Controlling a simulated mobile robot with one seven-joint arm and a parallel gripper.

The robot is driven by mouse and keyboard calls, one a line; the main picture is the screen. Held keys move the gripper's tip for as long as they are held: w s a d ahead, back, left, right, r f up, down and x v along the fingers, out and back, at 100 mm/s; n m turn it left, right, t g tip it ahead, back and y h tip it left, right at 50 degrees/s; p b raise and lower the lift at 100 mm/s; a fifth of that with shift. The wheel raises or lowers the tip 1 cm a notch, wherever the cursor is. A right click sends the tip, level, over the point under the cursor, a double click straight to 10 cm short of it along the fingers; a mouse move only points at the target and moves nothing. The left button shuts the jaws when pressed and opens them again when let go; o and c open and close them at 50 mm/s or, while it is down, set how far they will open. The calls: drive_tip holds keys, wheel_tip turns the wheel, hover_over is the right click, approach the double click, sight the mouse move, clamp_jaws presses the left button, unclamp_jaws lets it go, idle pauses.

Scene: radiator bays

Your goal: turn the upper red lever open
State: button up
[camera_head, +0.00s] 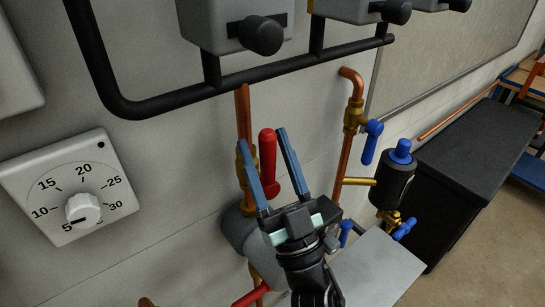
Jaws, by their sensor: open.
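The upper red lever (268,158) points up along the left copper pipe (243,113), by a brass valve body (241,163) that is partly hidden. My gripper (262,150) is open, with its two blue fingers pointing up and away from me. In the picture the red lever appears between the two fingers. I cannot tell from this one view whether either finger touches it. A lower red lever (250,294) shows at the bottom edge, partly cut off.
A blue lever (372,142) sits on the right copper pipe, above a black cylinder with a blue cap (402,150). A grey rounded body (237,229) is behind my gripper. Black pipework (170,104) crosses above. A dial (81,203) is at left, a black box (459,165) at right.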

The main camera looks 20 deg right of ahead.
sight(271, 168)
drive_tip(key=b+v, duration=0.1)
drive_tip(key=v, duration=0.2)
drive_tip(key=shift+f+b, duration=0.35)
drive_tip(key=shift+b, duration=0.05)
drive_tip(key=s+d, duration=0.2)
drive_tip(key=s, duration=1)
drive_tip(key=shift+r, duration=0.35)
